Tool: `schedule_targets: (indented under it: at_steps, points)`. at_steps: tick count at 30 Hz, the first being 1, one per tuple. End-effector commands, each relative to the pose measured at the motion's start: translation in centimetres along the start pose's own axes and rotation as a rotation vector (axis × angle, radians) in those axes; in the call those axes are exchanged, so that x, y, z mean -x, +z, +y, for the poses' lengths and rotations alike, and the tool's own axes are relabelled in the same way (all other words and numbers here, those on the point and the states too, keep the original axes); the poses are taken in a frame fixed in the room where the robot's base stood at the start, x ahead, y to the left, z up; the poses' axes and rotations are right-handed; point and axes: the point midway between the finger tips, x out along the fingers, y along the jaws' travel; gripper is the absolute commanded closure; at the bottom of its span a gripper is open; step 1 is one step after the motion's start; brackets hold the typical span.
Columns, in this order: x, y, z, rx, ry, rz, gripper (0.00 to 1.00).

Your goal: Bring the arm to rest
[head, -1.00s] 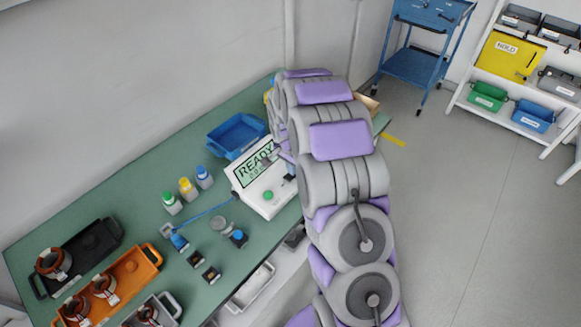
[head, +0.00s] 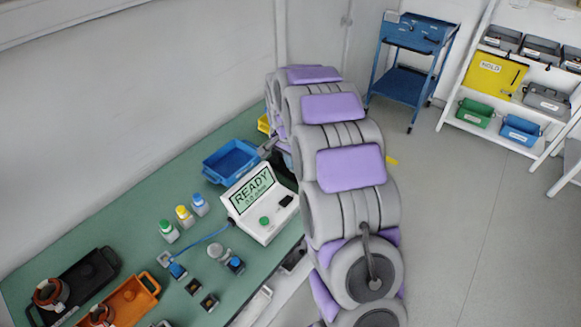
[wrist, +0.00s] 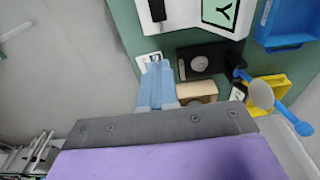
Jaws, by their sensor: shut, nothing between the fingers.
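My arm, in grey and purple segments, runs up the middle of the head view and bends over the far end of the green bench (head: 150,185). My gripper (wrist: 156,82) shows in the wrist view as two light blue fingers pressed together, with nothing between them. It points over the bench's edge, near a white card (wrist: 149,63) and a tan block (wrist: 197,92). In the head view the fingers cannot be made out behind the arm.
A tester (head: 262,208) reading READY stands beside my arm. A blue bin (head: 231,162) and yellow bin (wrist: 271,90) are close. A black box with a knob (wrist: 205,60) lies near the fingers. Open floor (head: 450,230) is right; a blue cart (head: 405,83) stands behind.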

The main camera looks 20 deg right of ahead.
Motion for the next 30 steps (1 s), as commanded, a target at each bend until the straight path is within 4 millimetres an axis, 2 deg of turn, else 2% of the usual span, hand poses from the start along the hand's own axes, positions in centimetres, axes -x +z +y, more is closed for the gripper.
schedule_targets:
  at_steps: [18, 23, 30]
  points:
    - [0.6, 0.2, 0.4, 0.014, -0.001, -0.004, 1.00]
    - [3.3, 2.6, 2.1, 0.099, 0.004, -0.017, 1.00]
    - [8.2, 8.2, 6.8, 0.299, 0.017, -0.057, 1.00]
